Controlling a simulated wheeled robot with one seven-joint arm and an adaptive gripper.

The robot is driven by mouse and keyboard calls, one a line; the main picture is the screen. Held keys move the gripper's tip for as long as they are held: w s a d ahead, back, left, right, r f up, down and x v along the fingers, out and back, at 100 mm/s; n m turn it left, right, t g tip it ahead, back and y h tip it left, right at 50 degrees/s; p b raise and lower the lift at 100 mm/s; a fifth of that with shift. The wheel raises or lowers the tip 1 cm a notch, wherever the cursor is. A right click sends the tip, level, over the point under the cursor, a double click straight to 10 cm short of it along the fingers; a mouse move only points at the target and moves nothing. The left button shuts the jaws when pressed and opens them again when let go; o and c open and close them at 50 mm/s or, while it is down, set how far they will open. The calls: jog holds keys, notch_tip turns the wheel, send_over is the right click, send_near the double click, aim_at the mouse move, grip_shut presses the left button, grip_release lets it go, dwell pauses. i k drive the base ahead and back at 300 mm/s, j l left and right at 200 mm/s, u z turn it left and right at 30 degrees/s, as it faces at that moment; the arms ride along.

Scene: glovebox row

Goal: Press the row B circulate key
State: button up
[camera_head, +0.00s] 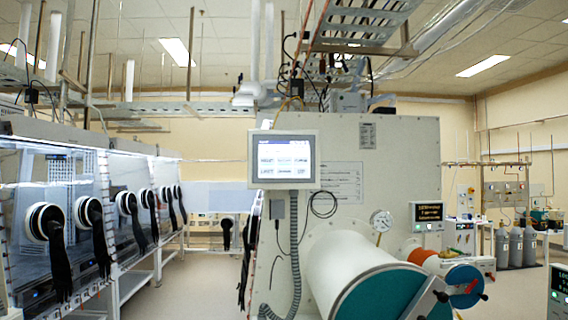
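A touch panel (283,159) with a pale frame and a lit screen is mounted at the near end of a large grey cabinet (395,150), in the middle of the view. Its screen has a dark blue top bar and two rows of small labelled fields below. The lettering is too small to read surely, so I cannot tell which field is the circulate key, or whether this panel belongs to row B. My gripper is not in view.
A big white cylinder (345,262) with a teal end juts out below the panel, with a smaller blue-capped one (464,285) beside it. A grey ribbed hose (294,245) hangs under the panel. Gloveboxes with black gloves (100,240) line the left. Floor (200,285) between is clear.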

aim_at(280, 161)
jog(key=i+j, duration=0.5)
jog(key=i, duration=0.2)
jog(key=i+j, duration=0.45)
jog(key=i, duration=0.2)
jog(key=i+j, duration=0.5)
jog(key=i, duration=0.2)
jog(key=l+z, duration=0.05)
